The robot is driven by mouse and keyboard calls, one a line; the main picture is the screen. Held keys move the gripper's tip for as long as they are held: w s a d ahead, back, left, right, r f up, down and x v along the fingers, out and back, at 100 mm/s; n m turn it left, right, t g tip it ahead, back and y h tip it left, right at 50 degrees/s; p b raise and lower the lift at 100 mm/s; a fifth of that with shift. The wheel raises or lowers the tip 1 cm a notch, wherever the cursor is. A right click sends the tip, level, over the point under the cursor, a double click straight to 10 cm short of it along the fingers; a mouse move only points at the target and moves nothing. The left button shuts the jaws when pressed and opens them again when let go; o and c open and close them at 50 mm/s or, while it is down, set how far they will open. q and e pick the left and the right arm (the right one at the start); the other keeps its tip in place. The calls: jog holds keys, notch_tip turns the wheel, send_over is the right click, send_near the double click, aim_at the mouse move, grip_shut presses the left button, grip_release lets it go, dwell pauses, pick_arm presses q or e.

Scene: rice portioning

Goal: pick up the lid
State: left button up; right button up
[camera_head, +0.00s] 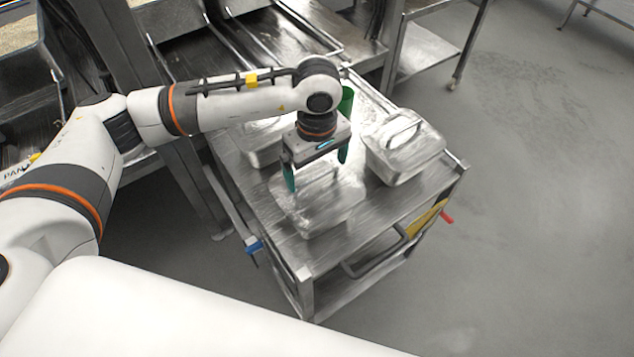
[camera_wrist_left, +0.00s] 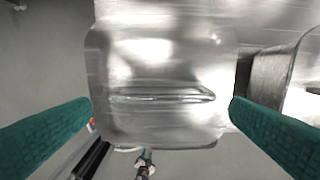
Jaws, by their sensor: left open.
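A shiny metal lid (camera_head: 325,203) covers the front container on the metal cart. The lid also fills the middle of the left wrist view (camera_wrist_left: 160,125), with its bar handle (camera_wrist_left: 160,95) running across between the fingers. My left gripper (camera_head: 317,170) is over this lid, pointing down, with its green fingers wide apart. In the left wrist view my gripper (camera_wrist_left: 161,105) has one finger on each side of the lid and holds nothing. I cannot tell the exact height of the fingertips above the lid. My right gripper is not in view.
A second metal container with a handled lid (camera_head: 403,150) stands at the right of the cart (camera_head: 375,215). Another container (camera_head: 262,150) is partly hidden behind my left arm. A metal counter (camera_head: 190,60) lies behind. The floor at the right is clear.

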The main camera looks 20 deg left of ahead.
aim_at(317, 176)
pick_arm(q)
notch_tip(317, 176, down, 4)
jog(key=shift+a+r+p, duration=0.15)
jog(key=shift+r+p, duration=0.05)
jog(key=shift+p, duration=0.4)
jog(key=shift+w+f, duration=0.15)
jog(key=shift+f, duration=0.25)
jog(key=shift+c, duration=0.2)
jog(key=c, duration=0.8)
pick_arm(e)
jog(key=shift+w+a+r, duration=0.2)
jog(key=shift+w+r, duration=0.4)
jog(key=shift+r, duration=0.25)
